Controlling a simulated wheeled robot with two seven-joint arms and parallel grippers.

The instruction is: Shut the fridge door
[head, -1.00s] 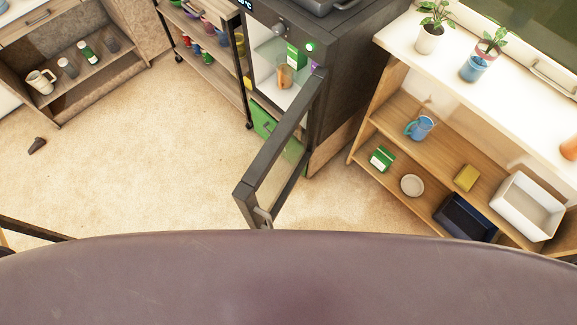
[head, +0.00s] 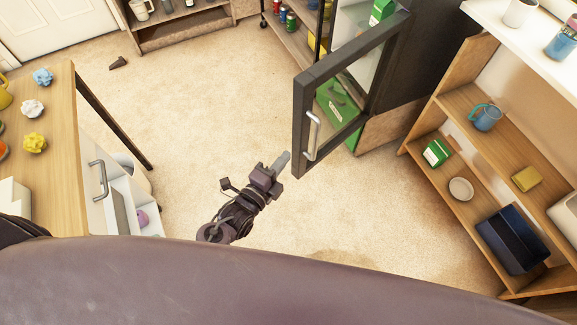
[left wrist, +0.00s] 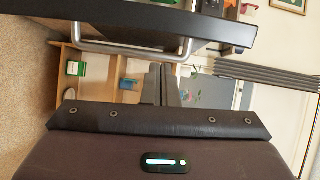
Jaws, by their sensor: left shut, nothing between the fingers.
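The fridge door (head: 300,125), a dark frame with a glass pane and a silver handle (head: 312,137), stands open, swung out from the dark fridge body (head: 430,65). In the left wrist view the door's dark edge (left wrist: 200,22) and the handle (left wrist: 130,48) cross the top. My left gripper (head: 282,161) is shut and empty, just left of and a little below the handle, seemingly apart from it. Its fingers also show in the left wrist view (left wrist: 162,82). My right gripper is not in view.
A green crate (head: 338,118) shows behind the door glass. A wooden shelf unit (head: 450,100) with a mug and boxes stands at right. A wooden-topped counter (head: 55,130) with an open drawer stands at left.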

